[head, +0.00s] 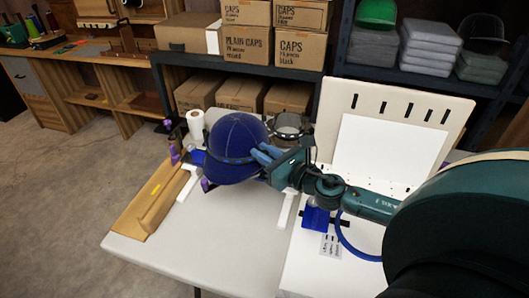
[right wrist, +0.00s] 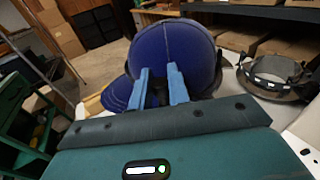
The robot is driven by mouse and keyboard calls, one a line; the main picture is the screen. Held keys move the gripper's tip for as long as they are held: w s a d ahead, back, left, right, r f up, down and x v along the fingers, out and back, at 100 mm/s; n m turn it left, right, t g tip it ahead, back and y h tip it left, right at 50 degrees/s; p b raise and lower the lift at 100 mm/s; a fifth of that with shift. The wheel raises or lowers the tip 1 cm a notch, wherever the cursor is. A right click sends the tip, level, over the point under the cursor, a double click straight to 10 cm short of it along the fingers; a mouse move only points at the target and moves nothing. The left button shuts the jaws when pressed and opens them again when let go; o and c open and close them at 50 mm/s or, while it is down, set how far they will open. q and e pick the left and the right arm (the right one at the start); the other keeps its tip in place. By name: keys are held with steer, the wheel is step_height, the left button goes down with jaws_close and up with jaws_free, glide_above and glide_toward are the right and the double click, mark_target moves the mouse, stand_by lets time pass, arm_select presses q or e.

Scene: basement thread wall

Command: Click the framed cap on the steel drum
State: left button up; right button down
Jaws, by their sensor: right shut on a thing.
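A dark blue cap (head: 236,146) is above the left part of the white table, its brim toward the lower left. My right gripper (head: 264,156) reaches it from the right, with its blue fingers at the cap's lower edge. In the right wrist view the cap (right wrist: 172,55) fills the upper middle, and the gripper (right wrist: 160,82) is shut on its edge, fingers a little apart. A grey-and-black ring-shaped piece (head: 288,126), perhaps the drum, stands behind the gripper; it also shows in the right wrist view (right wrist: 273,76). What is under the cap is hidden. My left gripper is not in view.
A white roll (head: 195,124) stands behind the cap. A wooden piece (head: 152,205) lies along the table's left edge. A slotted upright board (head: 393,130) stands at the back right. Shelves with cap boxes (head: 246,50) are behind. The front of the table (head: 200,250) is clear.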

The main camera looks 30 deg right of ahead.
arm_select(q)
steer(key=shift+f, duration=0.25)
arm_select(e)
steer(key=shift+f, duration=0.2)
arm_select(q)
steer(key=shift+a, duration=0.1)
arm_select(e)
steer(key=c, duration=1.3)
jaws_free()
steer(key=shift+o, duration=0.2)
steer(key=shift+f, duration=0.15)
steer(key=shift+s, duration=0.25)
arm_select(q)
steer(key=b, duration=0.2)
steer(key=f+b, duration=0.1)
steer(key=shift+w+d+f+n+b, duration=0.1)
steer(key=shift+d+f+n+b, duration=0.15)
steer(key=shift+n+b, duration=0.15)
arm_select(e)
steer(key=v, duration=1.2)
steer(key=shift+s, duration=0.35)
